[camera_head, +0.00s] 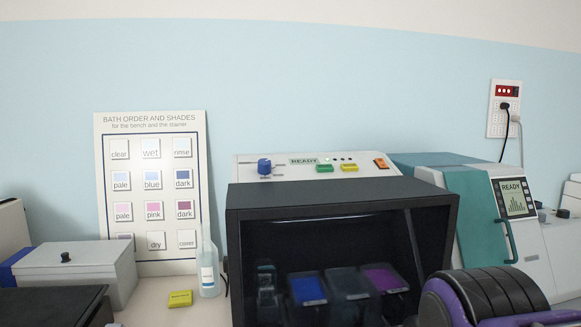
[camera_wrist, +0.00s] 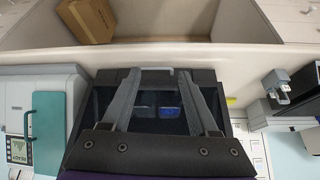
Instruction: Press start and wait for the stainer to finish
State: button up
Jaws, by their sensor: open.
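The stainer (camera_head: 340,193) is a dark cabinet with an open front. On the white panel behind its top are a blue knob (camera_head: 264,166), a small READY display (camera_head: 303,161), a green button (camera_head: 324,169), a yellow button (camera_head: 349,168) and an orange switch (camera_head: 380,163). Inside are baths, one blue (camera_head: 307,288), one dark (camera_head: 347,285) and one purple (camera_head: 385,279). My gripper (camera_wrist: 160,74) is open and empty in the wrist view, its two grey fingers apart over the dark cabinet. In the head view only part of my arm shows at lower right; the fingertips are not visible.
A teal and white machine (camera_head: 476,215) with a READY screen (camera_head: 514,198) stands to the right. A shade chart (camera_head: 152,190), clear bottle (camera_head: 209,270), yellow block (camera_head: 180,298) and grey lidded box (camera_head: 77,271) are left. A cardboard box (camera_wrist: 88,20) lies below the bench.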

grip_shut()
dwell(1.4)
